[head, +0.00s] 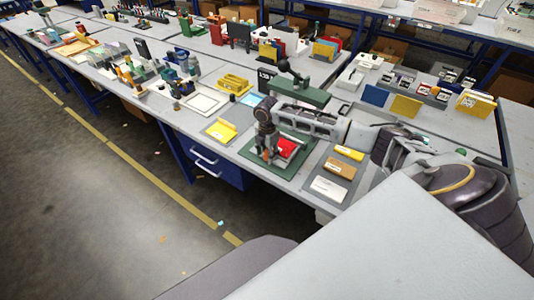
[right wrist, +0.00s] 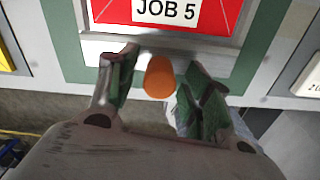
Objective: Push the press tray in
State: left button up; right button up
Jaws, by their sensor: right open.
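The press tray is a pale metal tray with a red sheet (head: 287,147) labelled "JOB 5" on it, on the front part of a green base (head: 298,166). In the right wrist view the tray's front rim (right wrist: 215,53) shows with an orange knob (right wrist: 160,77) at its middle. My right gripper (head: 268,157) points down at the tray's front. Its fingers are open, one on each side of the knob; I cannot tell whether they touch it. The press's green upper part and black handle (head: 299,94) stand behind my right forearm, which hides the middle. My left gripper is out of view.
A grey board (head: 313,186) with yellow, brown and white cards lies right of the press. Blue drawers (head: 207,163) are below the bench's front edge. Many items fill the bench further left.

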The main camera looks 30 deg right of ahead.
jog(key=shift+c, duration=0.3)
grip_shut()
jog(key=shift+w+d+p, duration=0.2)
jog(key=shift+w+d, duration=0.3)
jog(key=shift+d, duration=0.65)
jog(key=shift+w+d+p, duration=0.15)
jog(key=shift+w+d, duration=0.35)
jog(key=shift+d, duration=0.6)
jog(key=shift+w+d+p, duration=0.2)
jog(key=shift+w+d, duration=0.3)
jog(key=shift+d, duration=0.65)
